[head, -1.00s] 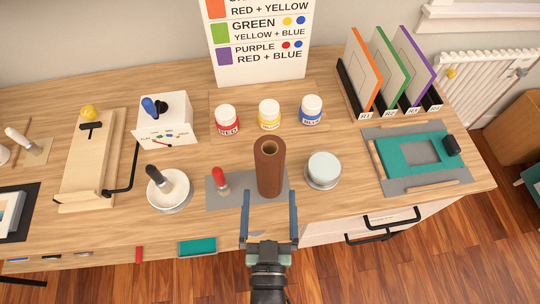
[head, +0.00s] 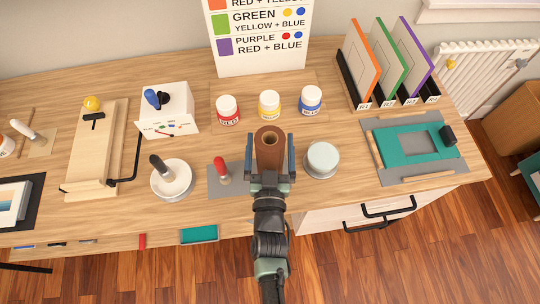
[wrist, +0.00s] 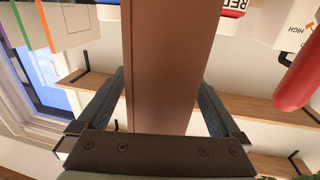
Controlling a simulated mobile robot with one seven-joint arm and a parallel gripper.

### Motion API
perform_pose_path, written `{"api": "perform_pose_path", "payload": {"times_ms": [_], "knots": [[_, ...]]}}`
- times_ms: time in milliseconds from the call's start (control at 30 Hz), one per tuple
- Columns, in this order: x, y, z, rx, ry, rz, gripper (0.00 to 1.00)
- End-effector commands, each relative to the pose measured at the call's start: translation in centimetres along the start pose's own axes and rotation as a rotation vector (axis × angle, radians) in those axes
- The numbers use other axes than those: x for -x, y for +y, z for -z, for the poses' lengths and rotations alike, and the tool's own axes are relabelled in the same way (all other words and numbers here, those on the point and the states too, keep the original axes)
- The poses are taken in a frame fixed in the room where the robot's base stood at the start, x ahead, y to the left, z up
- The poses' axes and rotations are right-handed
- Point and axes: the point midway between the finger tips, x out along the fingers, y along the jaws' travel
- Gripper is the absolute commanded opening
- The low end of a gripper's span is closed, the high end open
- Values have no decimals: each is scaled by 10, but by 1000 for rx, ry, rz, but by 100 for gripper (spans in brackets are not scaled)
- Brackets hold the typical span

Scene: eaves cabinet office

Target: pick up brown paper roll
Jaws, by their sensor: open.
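My gripper (head: 270,158) is open, with one finger on each side of the roll. In the wrist view the roll (wrist: 170,65) fills the middle between the two fingers (wrist: 158,105), with a visible gap on each side. The roll's lower part is hidden behind my gripper in the head view.
A red-handled tool (head: 222,170) stands close to the left of the roll. A round pale-lidded container (head: 322,158) is close to the right. Paint jars (head: 269,104) stand behind. A white bowl (head: 171,181) is further left.

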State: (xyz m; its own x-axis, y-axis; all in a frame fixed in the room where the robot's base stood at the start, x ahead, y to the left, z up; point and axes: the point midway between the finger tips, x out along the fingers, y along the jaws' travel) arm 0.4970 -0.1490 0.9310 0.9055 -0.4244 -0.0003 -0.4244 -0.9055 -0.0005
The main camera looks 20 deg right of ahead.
Motion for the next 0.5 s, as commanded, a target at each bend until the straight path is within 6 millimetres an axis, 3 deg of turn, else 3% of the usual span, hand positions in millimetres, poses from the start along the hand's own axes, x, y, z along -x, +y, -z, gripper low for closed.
{"api": "perform_pose_path", "payload": {"times_ms": [267, 500], "knots": [[-3, 0, 0, 0, -1, 1, 100], [-3, 0, 0, 0, 0, 1, 59]]}}
